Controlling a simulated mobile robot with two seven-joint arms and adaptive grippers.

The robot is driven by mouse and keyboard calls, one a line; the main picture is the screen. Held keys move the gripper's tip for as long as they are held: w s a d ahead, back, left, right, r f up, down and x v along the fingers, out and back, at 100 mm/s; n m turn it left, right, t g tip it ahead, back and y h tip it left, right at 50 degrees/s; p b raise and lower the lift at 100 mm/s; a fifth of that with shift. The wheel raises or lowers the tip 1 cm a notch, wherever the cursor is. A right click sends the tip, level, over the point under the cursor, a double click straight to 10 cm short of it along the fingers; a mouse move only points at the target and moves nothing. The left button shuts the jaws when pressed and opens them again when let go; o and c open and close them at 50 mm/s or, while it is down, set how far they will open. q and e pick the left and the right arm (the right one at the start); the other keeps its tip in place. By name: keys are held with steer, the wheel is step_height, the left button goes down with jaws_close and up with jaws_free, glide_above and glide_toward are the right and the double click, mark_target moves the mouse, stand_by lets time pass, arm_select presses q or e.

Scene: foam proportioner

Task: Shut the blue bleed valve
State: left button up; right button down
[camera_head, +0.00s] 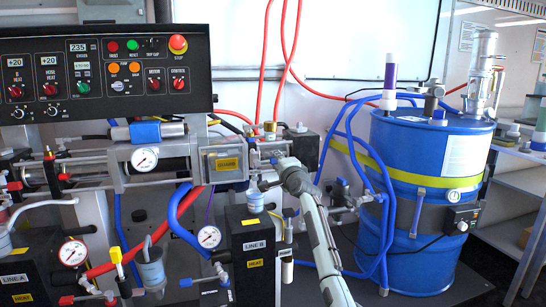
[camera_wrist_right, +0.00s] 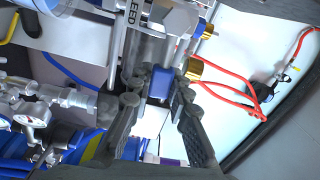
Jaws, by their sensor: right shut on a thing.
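The blue bleed valve's handle (camera_wrist_right: 161,83) shows in the right wrist view as a small blue block between my right fingertips. Part of a label reading "EED" (camera_wrist_right: 130,14) is on the fitting just above it. My right gripper (camera_wrist_right: 157,92) is shut on this handle, with one finger on each side. The valve's body is partly hidden by the fingers. My left gripper is not in view.
A control panel (camera_head: 105,72) is above the pipework at left. A black "LINE B" block (camera_head: 252,262) stands below my right gripper. A blue drum (camera_head: 424,160) with hoses stands at right. Red hoses (camera_head: 282,60) hang behind. Gauges and pipes crowd the left side.

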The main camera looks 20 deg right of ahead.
steer(key=shift+f+m, duration=0.2)
steer(key=shift+m, duration=0.2)
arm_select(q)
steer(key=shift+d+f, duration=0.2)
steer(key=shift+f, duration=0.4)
arm_select(e)
steer(key=shift+f, duration=0.15)
steer(key=c, duration=1.4)
jaws_free()
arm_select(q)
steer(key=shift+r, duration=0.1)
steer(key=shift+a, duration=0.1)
arm_select(e)
steer(key=s, duration=1.2)
